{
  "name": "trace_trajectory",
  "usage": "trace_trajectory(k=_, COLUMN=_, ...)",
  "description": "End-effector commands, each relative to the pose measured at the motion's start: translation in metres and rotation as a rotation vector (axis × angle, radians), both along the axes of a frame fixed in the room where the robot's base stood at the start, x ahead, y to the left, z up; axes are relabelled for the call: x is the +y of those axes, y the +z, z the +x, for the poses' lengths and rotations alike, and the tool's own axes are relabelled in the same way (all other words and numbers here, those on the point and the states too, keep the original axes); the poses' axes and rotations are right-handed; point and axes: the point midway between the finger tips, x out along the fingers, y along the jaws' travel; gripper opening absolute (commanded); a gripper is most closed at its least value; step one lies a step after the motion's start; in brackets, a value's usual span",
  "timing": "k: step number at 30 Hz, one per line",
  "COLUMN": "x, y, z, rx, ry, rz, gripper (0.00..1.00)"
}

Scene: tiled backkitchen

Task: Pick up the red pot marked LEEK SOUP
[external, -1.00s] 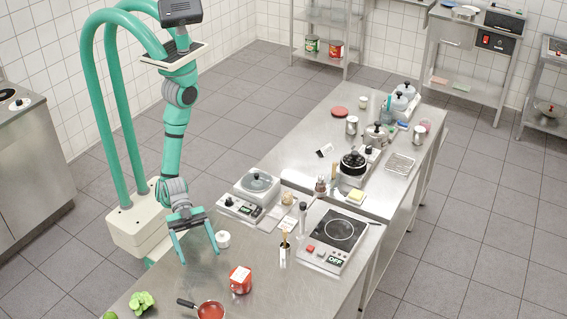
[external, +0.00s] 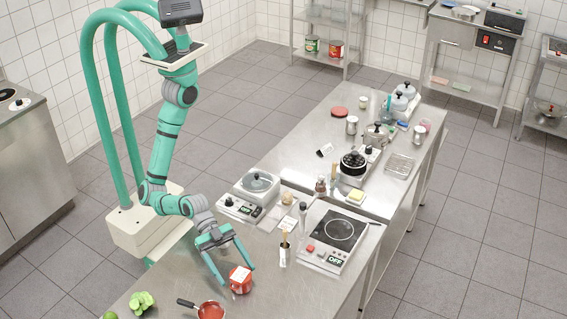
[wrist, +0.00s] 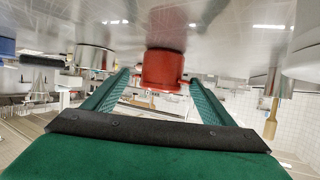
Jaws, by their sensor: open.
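A small red pot (external: 240,284) with a white label stands on the steel counter; the writing is too small to read. My gripper (external: 238,276) is open and low over the counter, its fingers on either side of the pot in the external view. In the wrist view, which looks upside down, the red pot (wrist: 162,68) appears centred between the fingertips (wrist: 160,78), at or just beyond them. I cannot tell how far it is between the fingers, and no contact is visible.
A dark-handled pan with red contents (external: 211,312) stands near the pot. A green vegetable (external: 142,301) lies further left. A utensil holder (external: 284,254) and hotplate (external: 337,238) are to the right. A scale-like appliance with a lidded pan (external: 256,186) stands behind.

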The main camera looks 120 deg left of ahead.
Motion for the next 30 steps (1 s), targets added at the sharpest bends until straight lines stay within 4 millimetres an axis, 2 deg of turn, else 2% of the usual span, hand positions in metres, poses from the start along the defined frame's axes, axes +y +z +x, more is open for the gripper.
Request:
trace_trajectory(k=3, x=-0.004, y=-0.008, z=0.017, rx=0.003, ry=0.003, rz=-0.006, gripper=0.78)
trace_trajectory(k=7, x=-0.009, y=-0.013, z=0.029, rx=0.003, ry=0.002, rz=-0.003, gripper=0.78)
trace_trajectory(k=17, x=-0.012, y=-0.015, z=0.033, rx=0.001, ry=-0.001, rz=-0.001, gripper=0.78)
trace_trajectory(k=21, x=-0.011, y=-0.015, z=0.033, rx=0.001, ry=-0.001, rz=-0.001, gripper=0.44)
trace_trajectory(k=24, x=-0.012, y=-0.015, z=0.033, rx=0.001, ry=-0.001, rz=-0.001, gripper=0.24)
trace_trajectory(k=30, x=-0.012, y=-0.014, z=0.033, rx=-0.001, ry=-0.001, rz=-0.002, gripper=0.24)
